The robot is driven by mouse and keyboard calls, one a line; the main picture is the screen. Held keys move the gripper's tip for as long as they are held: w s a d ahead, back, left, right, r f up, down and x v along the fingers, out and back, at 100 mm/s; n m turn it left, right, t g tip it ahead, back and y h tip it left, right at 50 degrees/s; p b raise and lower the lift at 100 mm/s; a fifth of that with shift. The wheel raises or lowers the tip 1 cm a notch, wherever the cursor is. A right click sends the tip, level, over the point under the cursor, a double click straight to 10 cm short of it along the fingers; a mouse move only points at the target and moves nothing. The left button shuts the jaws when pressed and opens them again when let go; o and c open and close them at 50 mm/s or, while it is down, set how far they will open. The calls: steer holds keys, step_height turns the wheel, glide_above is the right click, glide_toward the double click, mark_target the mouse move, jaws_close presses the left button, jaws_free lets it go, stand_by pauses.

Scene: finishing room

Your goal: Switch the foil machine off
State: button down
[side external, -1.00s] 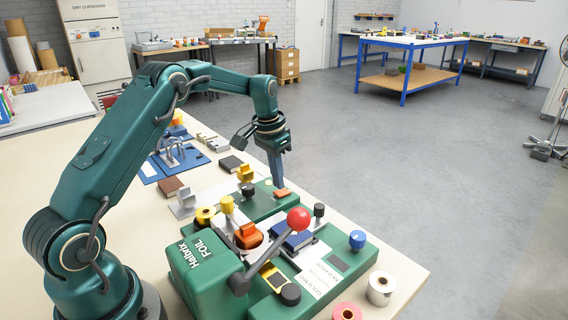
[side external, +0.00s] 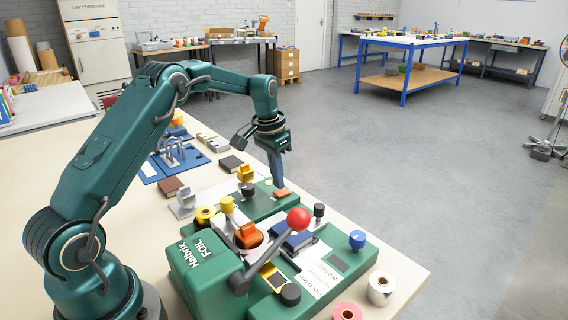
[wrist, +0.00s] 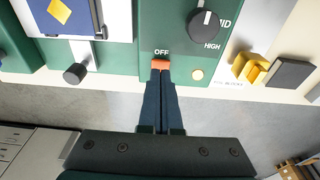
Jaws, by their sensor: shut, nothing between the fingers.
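The foil machine (side external: 195,272) is a green unit marked "Haltrix FOIL" with a red-ball lever (side external: 298,218), on the pale bench. At its far end, a green control panel carries an orange switch (side external: 282,193). In the wrist view the orange switch (wrist: 160,64) sits just below the word "OFF", with a black dial (wrist: 204,24) and a small pale yellow round lamp or button (wrist: 197,75) beside it. My gripper (wrist: 160,72) is shut and empty, its fingertips at the near edge of the orange switch. Contact cannot be told for certain. In the side view my gripper (side external: 278,186) points down at the panel.
A blue knob (side external: 357,238) and black knobs stand on the machine. Foil rolls (side external: 381,287) lie at the bench's front corner. In the wrist view, yellow and dark blocks (wrist: 291,71) are right of the panel.

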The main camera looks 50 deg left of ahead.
mark_target(278, 193)
steer(key=shift+f, duration=0.85)
stand_by(0.7)
steer(key=shift+r, duration=3.55)
